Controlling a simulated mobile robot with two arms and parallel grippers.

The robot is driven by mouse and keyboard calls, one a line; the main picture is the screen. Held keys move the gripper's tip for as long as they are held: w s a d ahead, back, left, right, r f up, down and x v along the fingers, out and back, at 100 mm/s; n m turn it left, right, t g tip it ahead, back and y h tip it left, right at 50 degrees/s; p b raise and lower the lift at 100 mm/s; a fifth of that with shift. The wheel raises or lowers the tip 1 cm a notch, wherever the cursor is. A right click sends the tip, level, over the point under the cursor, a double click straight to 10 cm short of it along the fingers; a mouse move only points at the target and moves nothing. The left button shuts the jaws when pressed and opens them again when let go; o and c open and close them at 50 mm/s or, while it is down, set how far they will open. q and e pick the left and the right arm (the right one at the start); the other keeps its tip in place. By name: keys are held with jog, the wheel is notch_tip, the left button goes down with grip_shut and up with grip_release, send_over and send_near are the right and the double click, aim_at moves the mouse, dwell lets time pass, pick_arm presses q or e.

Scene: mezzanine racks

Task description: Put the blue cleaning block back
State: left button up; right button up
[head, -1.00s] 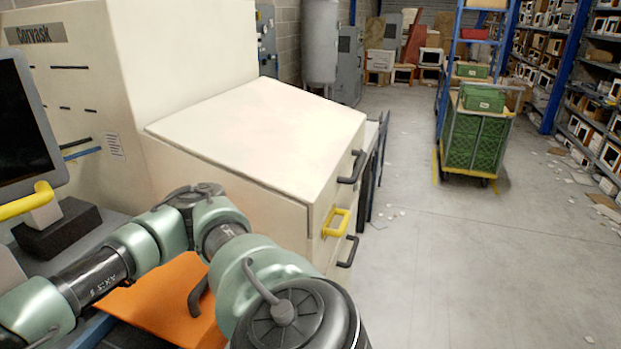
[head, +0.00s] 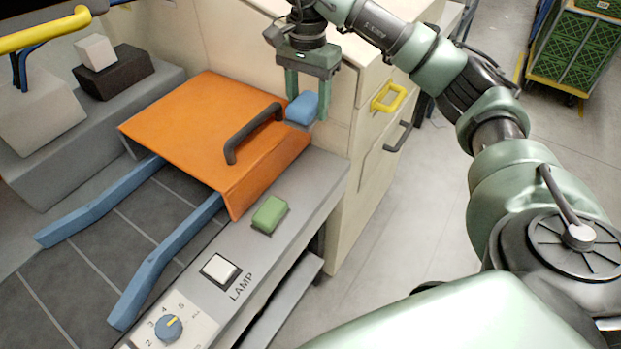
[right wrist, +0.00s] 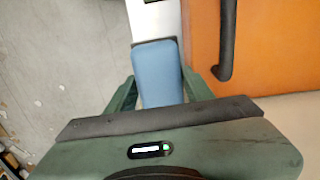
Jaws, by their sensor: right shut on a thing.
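The blue cleaning block (head: 303,108) is between the fingers of my right gripper (head: 308,100), which is shut on it. The block is at the far end of the grey ledge, beside the orange hood. In the right wrist view the blue block (right wrist: 158,72) lies between both fingers, with a dark edge showing around its far end. I cannot tell whether the block touches the ledge. A green block (head: 270,214) sits on the ledge (head: 322,178), nearer to me. My left gripper is not in view.
The orange hood (head: 190,115) with a dark handle (head: 250,133) is close beside the gripper. A cream cabinet (head: 355,150) with a yellow handle (head: 388,97) stands behind. A lamp switch (head: 220,270) and a dial (head: 168,328) are on the near ledge.

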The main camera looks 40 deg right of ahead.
jog(key=p, duration=0.2)
send_over(310, 177)
jog(key=shift+m, duration=0.3)
notch_tip(310, 177, down, 16)
jog(key=shift+r, duration=0.2)
notch_tip(310, 177, down, 3)
jog(key=shift+f+p, duration=0.1)
jog(key=shift+p, duration=0.2)
jog(key=shift+f, duration=0.4)
jog(key=shift+f, duration=0.1)
jog(key=shift+f, duration=0.15)
jog(key=o, duration=1.4)
jog(key=shift+o, duration=0.2)
